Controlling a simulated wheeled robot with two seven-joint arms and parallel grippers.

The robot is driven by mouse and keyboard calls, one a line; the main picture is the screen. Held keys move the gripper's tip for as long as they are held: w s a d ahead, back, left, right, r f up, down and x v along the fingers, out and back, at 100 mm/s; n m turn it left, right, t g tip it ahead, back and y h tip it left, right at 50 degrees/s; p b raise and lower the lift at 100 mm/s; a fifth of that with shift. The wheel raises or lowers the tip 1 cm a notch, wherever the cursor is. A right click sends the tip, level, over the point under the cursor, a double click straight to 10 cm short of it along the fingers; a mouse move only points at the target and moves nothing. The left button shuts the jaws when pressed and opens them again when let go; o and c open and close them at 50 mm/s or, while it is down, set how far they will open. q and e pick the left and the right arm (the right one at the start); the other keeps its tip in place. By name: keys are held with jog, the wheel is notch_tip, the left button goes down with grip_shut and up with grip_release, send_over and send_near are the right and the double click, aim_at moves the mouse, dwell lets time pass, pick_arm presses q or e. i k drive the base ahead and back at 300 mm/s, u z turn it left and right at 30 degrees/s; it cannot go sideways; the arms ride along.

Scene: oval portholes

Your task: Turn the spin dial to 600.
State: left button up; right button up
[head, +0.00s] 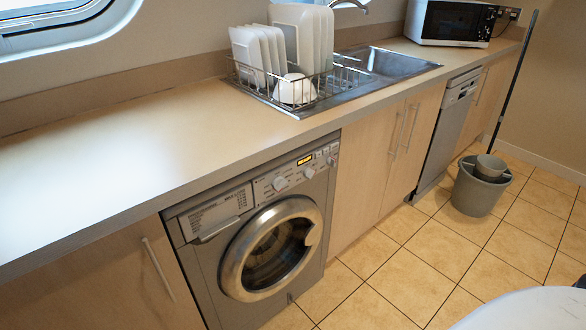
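A grey washing machine (262,245) stands under the counter, its round door (270,248) shut. Its control panel at the top right carries a larger knob (281,183) and a second knob (308,173) to the right of it. Small printed marks surround the knobs, too small to read, so I cannot tell which is the spin dial or where it points. A lit yellow display (304,160) sits above them. Neither of my grippers is in view.
The wooden counter (130,150) is clear on the left. A dish rack with white plates (258,52) stands by the sink (390,63). A grey bucket (480,188) with a mop stands on the tiled floor at right. The floor before the washer is free.

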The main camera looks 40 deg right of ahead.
aim_at(331, 160)
jog(key=z, duration=0.8)
jog(key=i, duration=0.85)
jog(key=z, duration=0.3)
